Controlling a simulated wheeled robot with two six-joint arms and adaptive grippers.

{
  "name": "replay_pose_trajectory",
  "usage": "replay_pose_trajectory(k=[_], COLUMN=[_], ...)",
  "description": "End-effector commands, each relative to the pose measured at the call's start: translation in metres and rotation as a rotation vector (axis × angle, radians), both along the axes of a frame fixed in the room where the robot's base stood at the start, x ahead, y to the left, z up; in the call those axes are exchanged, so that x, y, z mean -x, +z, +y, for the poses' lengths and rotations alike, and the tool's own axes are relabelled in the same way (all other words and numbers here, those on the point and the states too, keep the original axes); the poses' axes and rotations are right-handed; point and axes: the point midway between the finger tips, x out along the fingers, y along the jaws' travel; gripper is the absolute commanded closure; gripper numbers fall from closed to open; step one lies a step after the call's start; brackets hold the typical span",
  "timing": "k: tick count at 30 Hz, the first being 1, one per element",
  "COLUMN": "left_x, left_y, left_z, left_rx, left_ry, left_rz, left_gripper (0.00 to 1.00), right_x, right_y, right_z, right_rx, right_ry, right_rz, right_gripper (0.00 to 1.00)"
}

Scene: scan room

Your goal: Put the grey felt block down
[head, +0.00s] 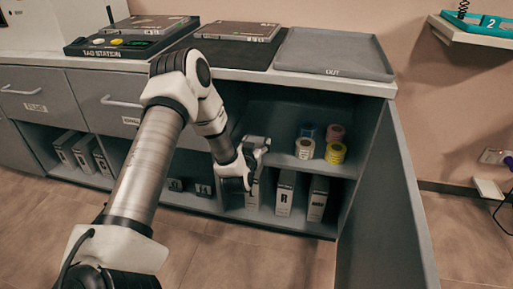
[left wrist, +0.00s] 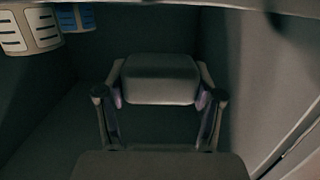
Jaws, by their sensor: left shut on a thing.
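The grey felt block (left wrist: 160,78) is a dark grey, rounded block in the left wrist view. It sits between the two fingers of my left gripper (left wrist: 160,98), which is shut on it. In the head view my left gripper (head: 256,152) reaches into the open part of the grey cabinet (head: 365,87), left of the tape rolls. The block cannot be told clearly from the dark gripper parts there. Whether it touches a surface cannot be told. My right gripper is not in view.
Several tape rolls (head: 335,152) stand on the cabinet's middle shelf (head: 290,163). White-labelled boxes (head: 318,198) stand below. An open door (head: 390,205) bounds the right side. The OUT tray (head: 334,54) on top is empty. The tag station (head: 120,45) is at the left.

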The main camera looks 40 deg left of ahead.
Motion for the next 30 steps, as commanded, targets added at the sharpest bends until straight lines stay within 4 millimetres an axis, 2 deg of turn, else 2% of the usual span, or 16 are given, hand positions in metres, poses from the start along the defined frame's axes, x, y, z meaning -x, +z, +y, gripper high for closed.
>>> replay_pose_trajectory(k=[1, 3, 9, 15, 26, 27, 28, 30], left_x=[-0.01, -0.022, -0.042, -0.042, -0.042, -0.042, -0.042, -0.042], left_y=[-0.006, -0.007, -0.009, -0.043, -0.045, -0.044, -0.044, -0.044], left_z=[0.009, 0.02, 0.036, 0.036, 0.036, 0.036, 0.036, 0.036], left_rx=[-0.001, -0.002, -0.001, 0.001, 0.0, 0.001, 0.001, 0.001], left_ry=[0.002, 0.002, 0.0, -0.001, -0.001, -0.001, -0.001, -0.001], left_rz=[-0.004, -0.003, 0.0, 0.001, 0.001, 0.001, 0.001, 0.001], left_gripper=[0.68, 0.68, 0.68, 0.68, 0.68, 0.19, 0.09, 0.08], right_x=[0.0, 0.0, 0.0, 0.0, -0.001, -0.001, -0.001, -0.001], right_y=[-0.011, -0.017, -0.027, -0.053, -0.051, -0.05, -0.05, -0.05], right_z=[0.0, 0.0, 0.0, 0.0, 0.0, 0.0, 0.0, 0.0], right_rx=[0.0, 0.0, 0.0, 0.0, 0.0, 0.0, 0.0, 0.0], right_ry=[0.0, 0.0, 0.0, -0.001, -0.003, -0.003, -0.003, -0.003], right_rz=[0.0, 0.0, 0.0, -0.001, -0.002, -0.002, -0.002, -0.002], right_gripper=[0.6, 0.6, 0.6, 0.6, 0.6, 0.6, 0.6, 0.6])
